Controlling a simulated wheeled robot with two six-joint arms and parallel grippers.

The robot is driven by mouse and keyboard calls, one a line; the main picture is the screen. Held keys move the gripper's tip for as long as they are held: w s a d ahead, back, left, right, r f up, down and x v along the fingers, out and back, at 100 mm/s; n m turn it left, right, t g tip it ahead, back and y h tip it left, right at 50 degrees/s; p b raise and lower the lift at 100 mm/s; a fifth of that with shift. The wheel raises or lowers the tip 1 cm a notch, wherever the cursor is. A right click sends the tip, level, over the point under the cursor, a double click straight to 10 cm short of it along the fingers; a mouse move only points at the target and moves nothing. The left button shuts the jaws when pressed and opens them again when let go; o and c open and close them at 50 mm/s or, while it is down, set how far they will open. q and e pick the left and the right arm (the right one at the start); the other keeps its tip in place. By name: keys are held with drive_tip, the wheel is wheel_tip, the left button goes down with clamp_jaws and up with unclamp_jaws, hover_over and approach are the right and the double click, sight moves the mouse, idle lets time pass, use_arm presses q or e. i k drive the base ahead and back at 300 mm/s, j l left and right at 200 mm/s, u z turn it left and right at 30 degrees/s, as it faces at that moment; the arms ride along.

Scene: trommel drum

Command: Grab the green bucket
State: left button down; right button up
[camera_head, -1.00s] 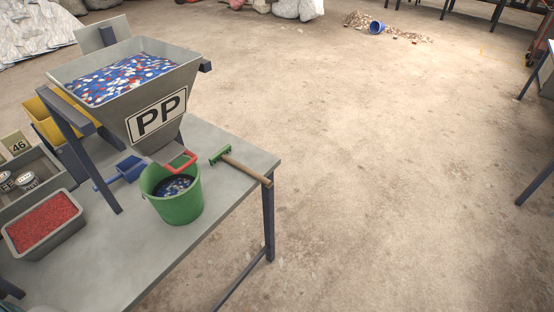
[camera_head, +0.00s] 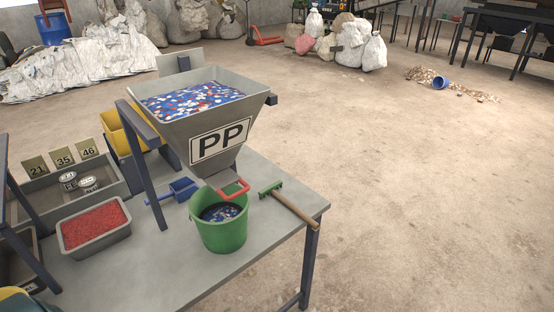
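The green bucket (camera_head: 222,236) stands upright on the grey table, under the outlet of the PP hopper. Blue, white and red flakes show inside it. A red handle (camera_head: 234,190) at the hopper's outlet sits just above the bucket's far rim. Neither of my grippers can be made out in the view.
The grey hopper (camera_head: 217,165) full of flakes stands over the bucket. A green rake (camera_head: 291,207) lies right of it, a blue scoop (camera_head: 182,189) behind left. A tray of red pellets (camera_head: 95,246) sits left. The table's bare front (camera_head: 165,285) is clear.

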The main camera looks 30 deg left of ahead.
sight(220, 224)
drive_tip(key=u, duration=1.3)
